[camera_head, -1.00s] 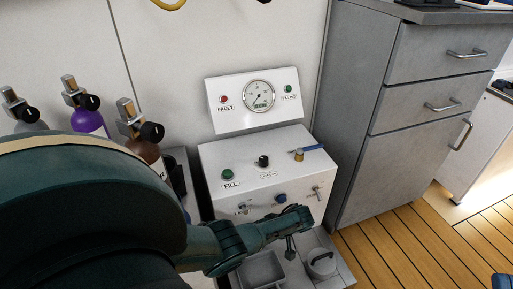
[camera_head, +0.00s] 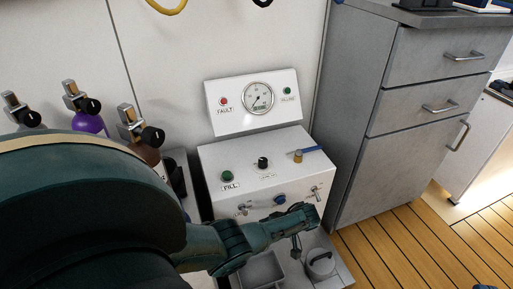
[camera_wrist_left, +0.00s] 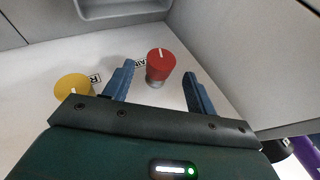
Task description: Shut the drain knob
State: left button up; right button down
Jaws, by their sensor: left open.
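The red knob (camera_wrist_left: 160,68), with a white pointer line, stands on a white panel face beside a label partly reading "AIN" in the left wrist view. My left gripper (camera_wrist_left: 159,70) is open. Its two blue fingers lie on either side of the red knob in that view; I see no contact, and I cannot tell the depth between them. In the head view my left gripper (camera_head: 303,220) is at the lower front of the white fill panel (camera_head: 215,160); the red knob is not visible there. My right gripper is not in view.
A yellow knob (camera_wrist_left: 73,88) sits left of the fingers in the wrist view. In the head view, the panel carries a green button (camera_head: 227,176), a black knob (camera_head: 263,162) and a gauge (camera_head: 258,98). A grey cabinet (camera_head: 385,170) stands right; cylinders stand left.

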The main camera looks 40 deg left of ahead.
pick_arm(q)
jog(key=p+v, duration=0.3)
jog(key=v, duration=0.7)
jog(key=shift+r, duration=0.2)
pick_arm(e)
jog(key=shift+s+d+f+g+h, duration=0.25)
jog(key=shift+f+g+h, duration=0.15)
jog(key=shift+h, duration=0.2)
pick_arm(q)
jog(key=shift+d, duration=0.15)
jog(key=s+a+r+n+t+h+p, duration=0.25)
jog(key=s+a+t+p, duration=0.2)
jog(key=p, duration=0.25)
jog(key=shift+m, duration=0.25)
jog(key=b+x, duration=0.2)
jog(key=x, duration=0.2)
jog(key=b+x, duration=0.2)
jog(key=x, duration=0.2)
jog(key=d+b+x, duration=0.1)
jog(key=b+x, duration=0.1)
jog(key=x, duration=0.2)
jog(key=shift+s+f+b, duration=0.25)
jog(key=shift+s+b, duration=0.05)
jog(key=shift+w+a+f, duration=0.1)
jog(key=shift+a+f, duration=0.1)
jog(key=shift+f, duration=0.25)
jog(key=shift+c, duration=0.5)
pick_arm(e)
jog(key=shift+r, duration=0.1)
